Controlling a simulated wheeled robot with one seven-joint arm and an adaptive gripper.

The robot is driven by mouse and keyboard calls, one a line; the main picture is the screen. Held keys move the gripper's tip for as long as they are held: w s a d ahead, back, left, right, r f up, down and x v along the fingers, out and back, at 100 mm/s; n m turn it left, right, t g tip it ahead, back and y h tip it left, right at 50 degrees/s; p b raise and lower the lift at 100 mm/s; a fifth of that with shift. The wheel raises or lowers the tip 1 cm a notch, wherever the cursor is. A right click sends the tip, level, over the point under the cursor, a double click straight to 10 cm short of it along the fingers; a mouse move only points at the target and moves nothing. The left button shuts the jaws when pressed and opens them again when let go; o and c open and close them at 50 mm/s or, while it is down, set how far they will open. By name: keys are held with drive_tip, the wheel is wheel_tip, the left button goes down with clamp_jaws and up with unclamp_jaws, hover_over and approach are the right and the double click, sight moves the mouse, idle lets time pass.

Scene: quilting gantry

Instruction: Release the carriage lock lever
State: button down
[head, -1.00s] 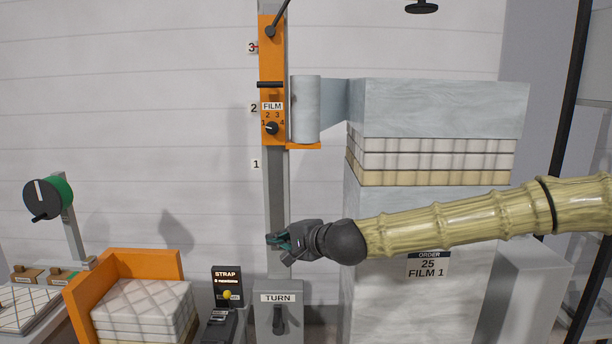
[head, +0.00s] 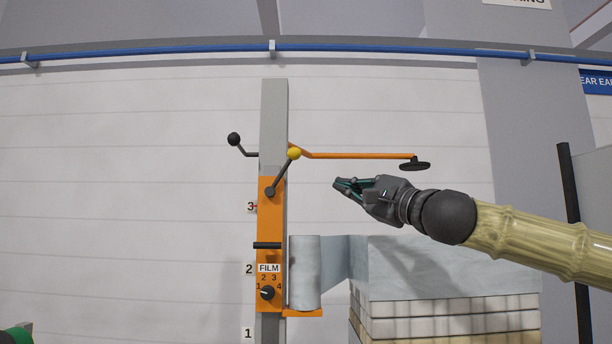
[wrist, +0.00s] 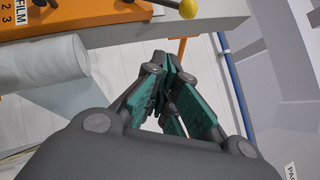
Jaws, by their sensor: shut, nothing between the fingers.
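The orange carriage (head: 269,225) sits high on the grey upright mast (head: 273,115), near the mark 3. A dark lever (head: 282,174) with a yellow knob (head: 294,153) is fixed to the carriage's top and leans up to the right. The knob also shows at the top edge of the wrist view (wrist: 189,8). A second crank with a black ball (head: 234,139) sticks out left of the mast. My gripper (head: 339,184) is shut and empty, to the right of the yellow knob and a little lower, pointing left and touching nothing. Its fingertips meet in the wrist view (wrist: 165,58).
A film roll (head: 304,272) stands right of the carriage, its film running to the wrapped stack (head: 450,265). An orange arm (head: 355,156) with a black disc (head: 414,166) reaches right above my gripper. A FILM dial (head: 267,292) is low on the carriage.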

sight(283, 171)
drive_tip(key=w+a+r+p, duration=0.4)
drive_tip(key=w+a+p, duration=0.1)
drive_tip(key=a, duration=0.4)
drive_tip(key=shift+w+r, duration=0.25)
drive_tip(key=shift+w, duration=0.05)
drive_tip(key=shift+s, duration=0.1)
idle(0.4)
drive_tip(key=shift+a+r+p, duration=0.2)
drive_tip(key=shift+r+p, duration=0.05)
drive_tip(key=shift+p, duration=0.25)
drive_tip(key=shift+r+n+g+p, duration=0.1)
drive_tip(key=shift+n+g+p, duration=0.2)
drive_tip(key=shift+p, duration=0.05)
